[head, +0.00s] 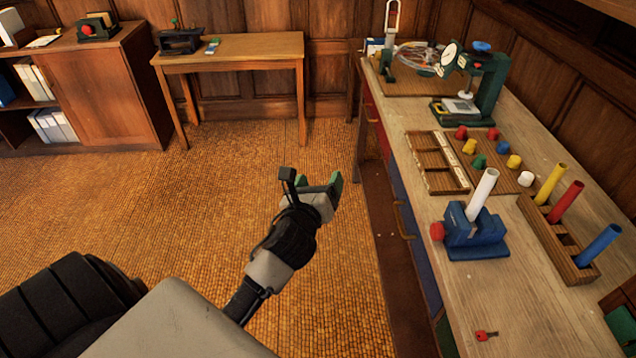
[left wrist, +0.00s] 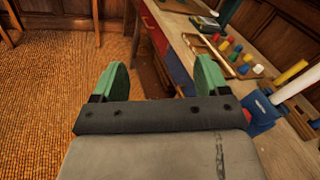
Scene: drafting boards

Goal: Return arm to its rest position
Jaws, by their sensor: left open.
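My left gripper (head: 333,186) is in the middle of the head view, over the orange woven floor and left of the workbench (head: 540,310). Its green fingers are apart with nothing between them. In the left wrist view the two green fingertips (left wrist: 160,78) stand wide apart, with floor and the bench's coloured side panels behind them. The gripper touches nothing that I can see. My right gripper is in neither view.
On the bench, a blue vise (head: 475,236) holds a white tube (head: 482,194). Beside it are a wooden rack (head: 540,222) with coloured tubes, several coloured pegs, a wooden tray (head: 437,163) and a red key (head: 486,335). A small table (head: 255,46) stands at the back. Floor between is clear.

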